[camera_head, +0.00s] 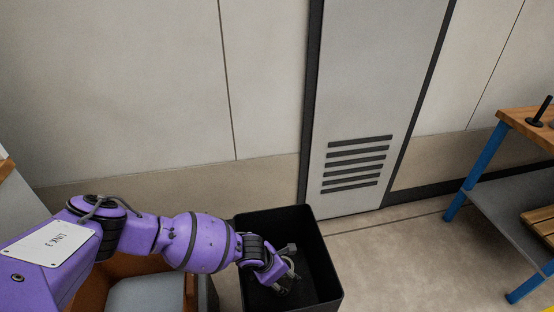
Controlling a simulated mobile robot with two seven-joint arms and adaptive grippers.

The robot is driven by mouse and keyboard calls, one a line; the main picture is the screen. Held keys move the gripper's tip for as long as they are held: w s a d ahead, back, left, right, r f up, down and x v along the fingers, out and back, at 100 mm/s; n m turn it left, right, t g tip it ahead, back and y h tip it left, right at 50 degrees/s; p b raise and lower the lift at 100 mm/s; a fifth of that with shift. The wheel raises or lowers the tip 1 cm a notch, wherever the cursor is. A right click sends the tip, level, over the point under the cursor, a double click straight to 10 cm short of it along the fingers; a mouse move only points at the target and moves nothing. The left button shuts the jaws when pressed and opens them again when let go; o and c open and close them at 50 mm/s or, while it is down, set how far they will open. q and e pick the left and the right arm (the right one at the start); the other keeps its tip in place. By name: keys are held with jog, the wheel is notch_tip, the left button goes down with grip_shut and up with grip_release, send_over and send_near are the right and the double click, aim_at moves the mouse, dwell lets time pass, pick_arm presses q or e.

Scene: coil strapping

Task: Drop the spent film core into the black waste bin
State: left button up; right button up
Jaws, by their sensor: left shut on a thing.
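The black waste bin (327,276) stands open on the floor at the bottom centre, in front of the grey vented door. My left arm reaches in from the left, and my left gripper (287,282) points down over the bin's opening, apart from its right wall. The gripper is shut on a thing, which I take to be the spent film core. The core is small and mostly hidden by the fingers, so its shape is hard to make out. My right gripper is out of view.
An orange-brown box (122,268) with a grey piece inside sits left of the bin, partly behind my arm. The floor between bin and bench is clear.

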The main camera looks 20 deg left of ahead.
pick_arm(q)
jog(key=shift+w+f+b, duration=0.1)
jog(key=shift+f+b, duration=1.25)
jog(key=shift+f, duration=0.4)
jog(key=o, duration=1.2)
